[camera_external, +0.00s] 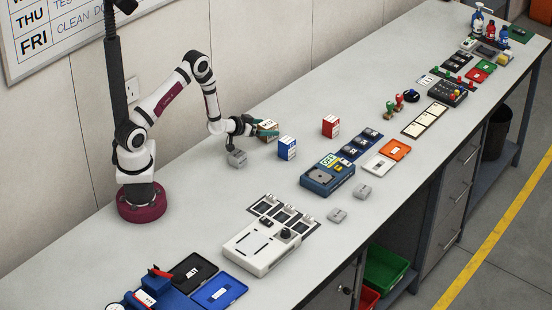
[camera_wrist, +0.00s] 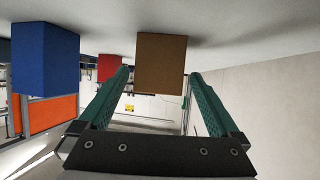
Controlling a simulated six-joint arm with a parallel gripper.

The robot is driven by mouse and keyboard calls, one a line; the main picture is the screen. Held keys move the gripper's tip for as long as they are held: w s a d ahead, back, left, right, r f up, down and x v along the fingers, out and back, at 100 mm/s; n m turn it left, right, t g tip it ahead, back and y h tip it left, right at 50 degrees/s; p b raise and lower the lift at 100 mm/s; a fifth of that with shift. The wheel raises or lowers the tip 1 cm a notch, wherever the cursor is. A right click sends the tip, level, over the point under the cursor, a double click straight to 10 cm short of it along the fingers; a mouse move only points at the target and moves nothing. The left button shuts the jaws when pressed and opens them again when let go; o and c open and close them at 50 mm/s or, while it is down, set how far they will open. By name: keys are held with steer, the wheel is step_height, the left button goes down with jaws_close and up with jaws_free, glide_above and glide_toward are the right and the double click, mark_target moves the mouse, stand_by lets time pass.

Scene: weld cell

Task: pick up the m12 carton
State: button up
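The M12 carton (camera_external: 268,125) is a small brown box standing on the bench, its pale label partly seen. My gripper (camera_external: 266,132) is low over the bench at the carton's near side and partly hides it. In the wrist view the carton's plain brown face (camera_wrist: 161,64) lies between the tips of my two teal fingers (camera_wrist: 160,72), with a visible gap on each side. The fingers are wide open and hold nothing. How far the carton reaches in between the fingers is hard to tell.
A blue carton (camera_external: 287,148) stands close to the right of my gripper, and a red carton (camera_external: 330,126) is farther right.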

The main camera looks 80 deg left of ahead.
jaws_close()
stand_by(0.5)
